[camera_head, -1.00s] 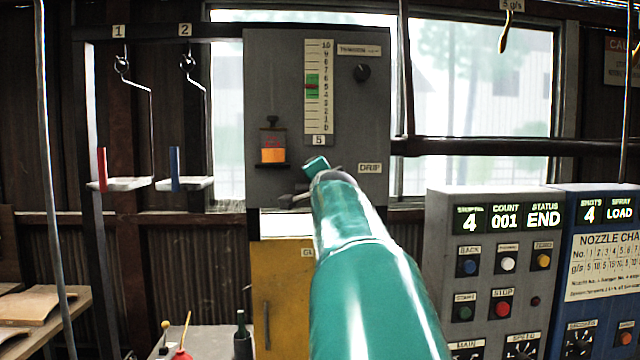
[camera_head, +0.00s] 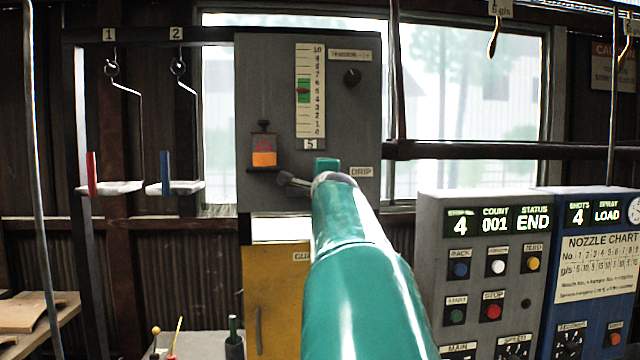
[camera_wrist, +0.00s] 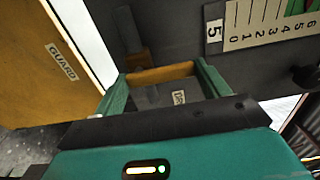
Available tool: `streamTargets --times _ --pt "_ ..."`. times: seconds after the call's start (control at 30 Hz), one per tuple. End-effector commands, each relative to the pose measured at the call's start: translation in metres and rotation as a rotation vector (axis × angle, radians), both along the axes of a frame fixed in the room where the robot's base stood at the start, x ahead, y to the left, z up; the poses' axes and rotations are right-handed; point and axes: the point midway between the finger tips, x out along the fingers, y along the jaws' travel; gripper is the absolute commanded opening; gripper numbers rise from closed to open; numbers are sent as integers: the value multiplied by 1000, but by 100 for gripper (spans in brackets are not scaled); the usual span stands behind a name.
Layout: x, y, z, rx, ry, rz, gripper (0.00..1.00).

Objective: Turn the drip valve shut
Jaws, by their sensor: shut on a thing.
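In the wrist view the two green fingers of my gripper (camera_wrist: 160,78) stand either side of an orange-brown bar (camera_wrist: 158,73) and are shut on it. I take the bar to be the drip valve's handle. The DRIP label (camera_wrist: 178,97) shows partly between the fingers, and in the head view it (camera_head: 361,171) sits on the grey panel, right of my wrist. There my arm hides the valve, and only a teal end of my gripper (camera_head: 326,164) shows. An oil cup (camera_head: 264,150) with orange liquid stands on the panel, left of my gripper.
A scale (camera_head: 309,90) with a red pointer on a green band and a dark knob (camera_head: 352,76) are above my gripper. The yellow guard (camera_head: 275,305) is below. A grey control box (camera_head: 480,270) stands right. Two numbered hangers (camera_head: 125,187) hang left.

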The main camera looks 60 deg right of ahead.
Motion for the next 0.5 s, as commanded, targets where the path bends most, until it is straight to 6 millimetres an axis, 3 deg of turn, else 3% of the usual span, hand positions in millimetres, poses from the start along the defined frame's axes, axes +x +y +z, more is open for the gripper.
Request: streamTargets --times 0.33,0.37,0.43,0.5 --pt "-1 -1 2 1 -9 -3 33" --pt "-1 -1 2 1 -9 -3 78" --pt "-1 -1 2 1 -9 -3 92" --pt "-1 -1 1 1 -7 -2 96"
